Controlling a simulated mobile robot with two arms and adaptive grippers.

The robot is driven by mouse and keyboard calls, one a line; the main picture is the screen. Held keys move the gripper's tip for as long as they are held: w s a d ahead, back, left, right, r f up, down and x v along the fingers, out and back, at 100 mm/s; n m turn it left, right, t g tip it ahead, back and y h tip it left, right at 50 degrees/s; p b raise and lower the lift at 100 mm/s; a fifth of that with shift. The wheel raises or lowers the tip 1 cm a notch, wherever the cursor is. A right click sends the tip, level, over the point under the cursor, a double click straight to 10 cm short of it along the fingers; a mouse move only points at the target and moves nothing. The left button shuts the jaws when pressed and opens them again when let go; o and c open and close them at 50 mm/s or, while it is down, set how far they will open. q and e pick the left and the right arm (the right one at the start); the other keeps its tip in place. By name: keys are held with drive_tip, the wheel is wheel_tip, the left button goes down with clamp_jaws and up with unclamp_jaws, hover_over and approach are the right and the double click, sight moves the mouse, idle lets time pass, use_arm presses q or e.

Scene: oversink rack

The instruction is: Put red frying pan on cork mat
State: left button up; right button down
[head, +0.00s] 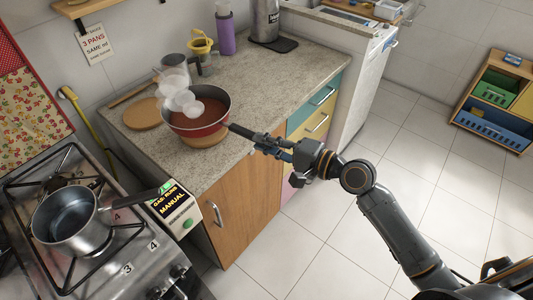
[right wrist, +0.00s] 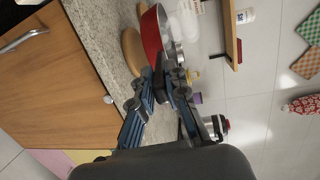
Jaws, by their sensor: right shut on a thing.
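The red frying pan (head: 212,129), with a brownish-red inside, is over the near part of the counter; it also shows in the right wrist view (right wrist: 153,38). A round cork mat (head: 207,141) shows directly under it and in the right wrist view (right wrist: 131,52). I cannot tell whether pan and mat touch. My right gripper (head: 268,143) is shut on the pan's dark handle (head: 242,131), just past the counter's front edge; its fingers fill the middle of the right wrist view (right wrist: 163,90). My left gripper is not in view.
Another round cork mat (head: 144,113) lies left of the pan. Clear cups (head: 174,80) crowd the pan's far left side. A yellow cup (head: 201,46) and purple bottle (head: 225,34) stand behind. A stove with a steel saucepan (head: 68,220) is at left. The counter right of the pan is clear.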

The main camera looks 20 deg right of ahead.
drive_tip(key=shift+w+d+f, duration=0.2)
drive_tip(key=shift+w+f, duration=0.15)
drive_tip(key=shift+w, duration=0.05)
wheel_tip(320, 180, down, 3)
drive_tip(key=shift+f, duration=0.1)
drive_tip(key=c, duration=1.7)
unclamp_jaws()
drive_tip(key=shift+f+b, duration=0.25)
drive_tip(key=shift+b, duration=0.05)
drive_tip(key=shift+c, duration=0.2)
drive_tip(key=o, duration=0.3)
drive_tip(key=shift+o, duration=0.5)
drive_tip(key=shift+r, duration=0.15)
